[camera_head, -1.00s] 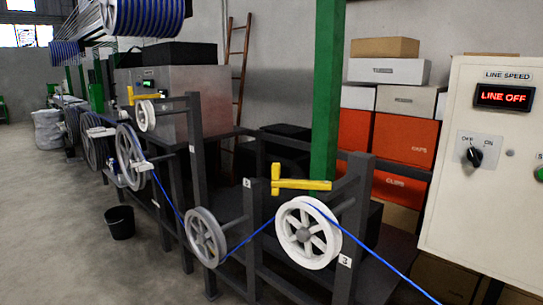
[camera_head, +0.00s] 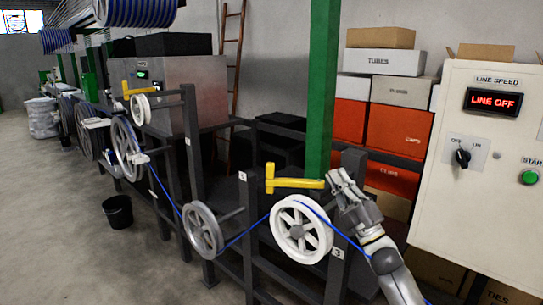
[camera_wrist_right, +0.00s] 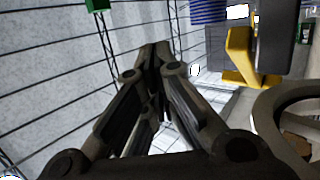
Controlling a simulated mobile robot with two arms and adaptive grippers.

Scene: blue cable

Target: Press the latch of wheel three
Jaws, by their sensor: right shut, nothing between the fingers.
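Wheel three (camera_head: 301,229) is a white spoked wheel, with the label 3 (camera_head: 337,252) on the post beside it. Its yellow latch (camera_head: 295,182) lies about level above the wheel, with an upright end at its left. My right gripper (camera_head: 338,180) is shut and empty, just right of the latch's right end; contact cannot be told. In the right wrist view the shut fingertips (camera_wrist_right: 155,52) point away, with a yellow latch (camera_wrist_right: 240,57) to their right and part of a wheel (camera_wrist_right: 289,115) at the right edge. My left gripper is not in view.
A blue cable (camera_head: 245,233) runs over wheel three and past a grey wheel (camera_head: 203,230). A green post (camera_head: 322,90) stands behind the latch. A control panel (camera_head: 490,210) reading LINE OFF is at right. A black bucket (camera_head: 118,212) stands on open floor at left.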

